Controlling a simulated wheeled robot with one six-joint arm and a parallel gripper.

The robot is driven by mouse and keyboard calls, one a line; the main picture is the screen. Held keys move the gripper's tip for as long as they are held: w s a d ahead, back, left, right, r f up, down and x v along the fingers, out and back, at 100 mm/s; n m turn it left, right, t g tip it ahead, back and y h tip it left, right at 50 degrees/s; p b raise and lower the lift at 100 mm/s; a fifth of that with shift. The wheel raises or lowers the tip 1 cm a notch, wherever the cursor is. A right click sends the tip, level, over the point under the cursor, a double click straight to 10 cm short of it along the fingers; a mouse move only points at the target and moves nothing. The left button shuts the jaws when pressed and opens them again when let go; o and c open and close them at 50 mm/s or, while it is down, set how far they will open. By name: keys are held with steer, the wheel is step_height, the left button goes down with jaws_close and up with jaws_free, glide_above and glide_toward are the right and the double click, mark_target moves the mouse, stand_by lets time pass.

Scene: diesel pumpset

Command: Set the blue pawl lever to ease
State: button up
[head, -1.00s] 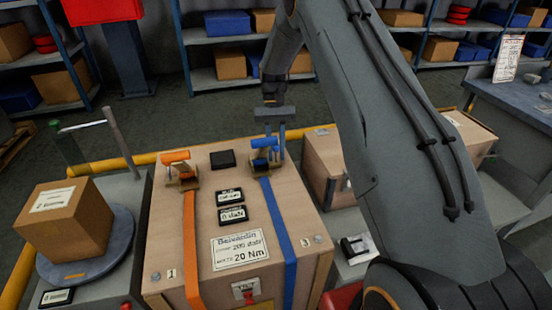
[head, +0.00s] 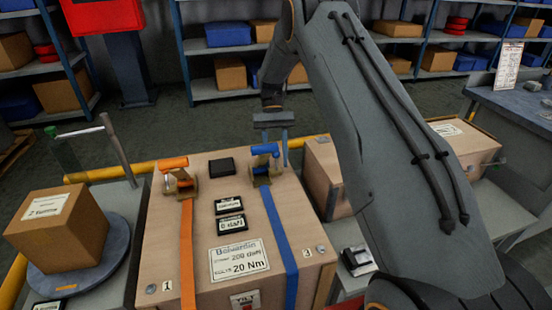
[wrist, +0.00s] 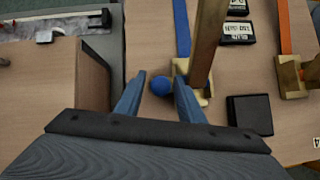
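The blue pawl lever (head: 264,150) sits on a brass ratchet (head: 262,174) at the back of the wooden crate, on the blue strap (head: 279,235). In the wrist view its round blue end (wrist: 161,85) shows between my fingers, beside the brass ratchet (wrist: 181,68). My gripper (head: 277,142) points down at the lever's right end. Its fingers (wrist: 158,97) are apart, with a visible gap around the blue end. I cannot tell whether a finger touches it. An orange lever (head: 173,162) sits on a similar ratchet to the left.
The wooden crate (head: 165,262) carries an orange strap (head: 187,250), small black label blocks (head: 229,205) and a black box (head: 222,167). A cardboard box (head: 60,225) stands on a round turntable at left. Another wooden crate (head: 325,175) is close on the right.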

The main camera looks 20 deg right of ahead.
steer(key=b+v, duration=0.1)
steer(key=v, duration=0.6)
steer(key=shift+w+r+b, duration=0.25)
steer(key=shift+r+b, duration=0.05)
